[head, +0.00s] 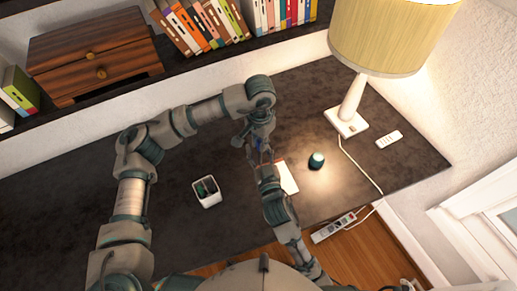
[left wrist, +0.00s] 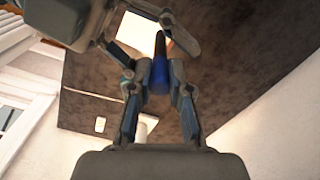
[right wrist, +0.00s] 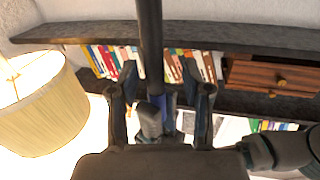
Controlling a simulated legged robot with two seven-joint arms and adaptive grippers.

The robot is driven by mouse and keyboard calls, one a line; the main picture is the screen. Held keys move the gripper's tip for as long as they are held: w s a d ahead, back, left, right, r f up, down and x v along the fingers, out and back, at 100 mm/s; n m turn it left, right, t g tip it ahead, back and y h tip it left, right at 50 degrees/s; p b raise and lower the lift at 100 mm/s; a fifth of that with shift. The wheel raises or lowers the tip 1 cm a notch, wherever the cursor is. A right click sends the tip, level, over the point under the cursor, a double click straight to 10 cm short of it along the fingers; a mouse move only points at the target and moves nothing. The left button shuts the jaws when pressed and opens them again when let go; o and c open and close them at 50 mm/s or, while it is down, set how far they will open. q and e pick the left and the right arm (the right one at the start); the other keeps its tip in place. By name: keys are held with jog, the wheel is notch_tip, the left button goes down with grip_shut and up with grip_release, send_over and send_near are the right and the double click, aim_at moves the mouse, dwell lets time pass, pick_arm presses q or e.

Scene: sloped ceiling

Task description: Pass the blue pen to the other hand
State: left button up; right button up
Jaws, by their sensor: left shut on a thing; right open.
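The blue pen (left wrist: 158,76) stands out between the fingers of my left gripper (left wrist: 158,68), which is shut on its blue part. Its dark end points away from that wrist, toward my right gripper (left wrist: 165,30). In the right wrist view, the pen's dark shaft (right wrist: 150,45) runs between the spread fingers of my right gripper (right wrist: 161,72), which is open. A gap shows between these fingers and the shaft. In the head view, my left gripper (head: 258,143) and right gripper (head: 263,163) meet above the desk; only a speck of blue shows there.
The dark desk (head: 330,190) holds a white cup (head: 207,200) with dark green contents, a white pad (head: 286,178), a small teal object (head: 317,160), a lamp (head: 350,110) and a remote (head: 389,139). A shelf with books (head: 200,25) and a drawer box (head: 95,55) lies behind.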

pick_arm(q)
jog(key=shift+d, duration=0.15)
pick_arm(e)
jog(key=shift+d, duration=0.1)
grip_shut()
pick_arm(q)
jog(key=o, duration=0.9)
